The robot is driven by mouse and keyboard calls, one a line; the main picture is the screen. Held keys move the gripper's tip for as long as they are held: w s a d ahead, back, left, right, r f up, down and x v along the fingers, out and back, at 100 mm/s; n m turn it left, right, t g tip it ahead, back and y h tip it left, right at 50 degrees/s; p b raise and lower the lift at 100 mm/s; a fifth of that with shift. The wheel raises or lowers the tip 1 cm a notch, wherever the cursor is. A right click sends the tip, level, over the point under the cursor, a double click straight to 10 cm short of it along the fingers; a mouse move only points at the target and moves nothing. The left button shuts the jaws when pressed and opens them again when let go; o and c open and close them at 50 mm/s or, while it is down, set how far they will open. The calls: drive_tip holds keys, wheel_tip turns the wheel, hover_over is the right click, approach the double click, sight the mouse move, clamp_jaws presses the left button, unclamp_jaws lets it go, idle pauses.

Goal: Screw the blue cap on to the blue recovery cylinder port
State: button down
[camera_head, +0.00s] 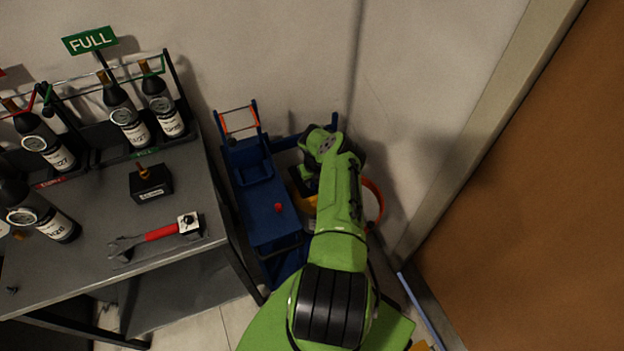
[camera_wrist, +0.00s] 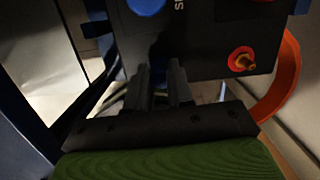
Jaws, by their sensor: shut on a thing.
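My gripper (camera_wrist: 160,72) shows in the wrist view, its two dark fingers close together in front of a black panel (camera_wrist: 205,45). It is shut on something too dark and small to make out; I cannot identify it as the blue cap. A round blue part (camera_wrist: 147,5) sits on the panel at the top edge, beyond the fingertips; I cannot tell whether it is the blue port. A red fitting with a brass tip (camera_wrist: 241,60) sits to the right. In the head view my green arm hides the gripper. The recovery cylinder is not clearly identifiable.
An orange hose (camera_wrist: 284,78) curves at right. The grey bench (camera_head: 95,225) holds dark bottles, a red-handled wrench (camera_head: 160,232) and a black box (camera_head: 151,181). Wall and door close the right.

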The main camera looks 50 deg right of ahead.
drive_tip(key=c, duration=1.2)
unclamp_jaws()
drive_tip(key=shift+w+a+f, duration=0.1)
drive_tip(key=shift+a, duration=0.15)
drive_tip(key=o, duration=0.6)
drive_tip(key=shift+d, duration=0.2)
wheel_tip(320, 180, up, 16)
drive_tip(key=s+a+p, duration=0.1)
drive_tip(key=s+p, duration=0.1)
drive_tip(key=p, duration=0.3)
drive_tip(key=shift+f, duration=0.15)
drive_tip(key=shift+s, duration=0.1)
